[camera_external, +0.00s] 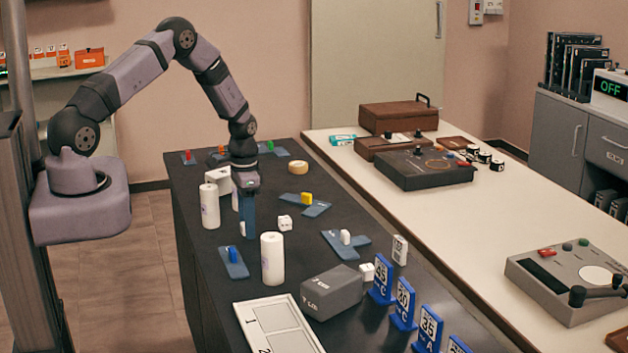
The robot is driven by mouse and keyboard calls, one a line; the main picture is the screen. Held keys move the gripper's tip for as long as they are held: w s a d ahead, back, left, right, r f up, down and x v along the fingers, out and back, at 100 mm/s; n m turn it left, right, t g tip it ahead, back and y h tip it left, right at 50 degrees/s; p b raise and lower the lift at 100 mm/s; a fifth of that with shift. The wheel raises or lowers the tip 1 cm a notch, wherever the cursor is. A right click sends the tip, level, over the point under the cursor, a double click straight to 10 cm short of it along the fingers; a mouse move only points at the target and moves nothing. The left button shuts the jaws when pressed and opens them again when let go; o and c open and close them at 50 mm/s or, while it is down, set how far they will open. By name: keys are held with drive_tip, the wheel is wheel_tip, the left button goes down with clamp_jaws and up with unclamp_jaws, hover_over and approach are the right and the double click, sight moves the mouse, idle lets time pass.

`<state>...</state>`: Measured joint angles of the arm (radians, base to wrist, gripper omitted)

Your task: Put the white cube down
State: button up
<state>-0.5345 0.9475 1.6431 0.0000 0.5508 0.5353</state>
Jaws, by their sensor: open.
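A small white cube with dark marks (284,222) sits on the dark table (300,262), just right of my gripper. Another small white cube (367,272) is beside the grey block, further toward the front. I cannot tell which one the task means. My gripper (248,228) points down over the left-middle of the table, between the white cylinders and the marked cube. It is open, and no cube shows between its jaws. Its fingertips are small and partly merged with the blue shape there, so their height above the table is unclear.
White cylinders (272,259) and (210,206) stand close to my gripper. A larger white block (219,180) is partly behind it. Blue plates with coloured pegs (232,262) lie around. A grey block (332,292), a white tray (243,312) and blue number stands (404,303) fill the front.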

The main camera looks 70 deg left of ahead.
clamp_jaws()
wheel_tip(320, 180, up, 10)
drive_tip(key=b, duration=0.3)
drive_tip(key=w+d+f+b, duration=0.1)
drive_tip(key=w+d, duration=0.1)
drive_tip(key=w+d+f+m+b, duration=0.1)
drive_tip(key=w+d+f+b, duration=0.1)
drive_tip(key=d, duration=0.1)
drive_tip(key=w+d+f+m+b, duration=0.1)
drive_tip(key=w+d+b, duration=0.1)
drive_tip(key=shift+d+f, duration=0.25)
drive_tip(key=shift+f, duration=0.1)
drive_tip(key=shift+m, duration=0.4)
drive_tip(key=w, duration=0.1)
drive_tip(key=w+d, duration=0.1)
drive_tip(key=w+d+r+b, duration=0.1)
drive_tip(key=w, duration=0.1)
drive_tip(key=shift+d, duration=0.1)
drive_tip(key=shift+d+r+n, duration=0.1)
drive_tip(key=shift+r+n, duration=1.3)
drive_tip(key=shift+r, duration=0.6)
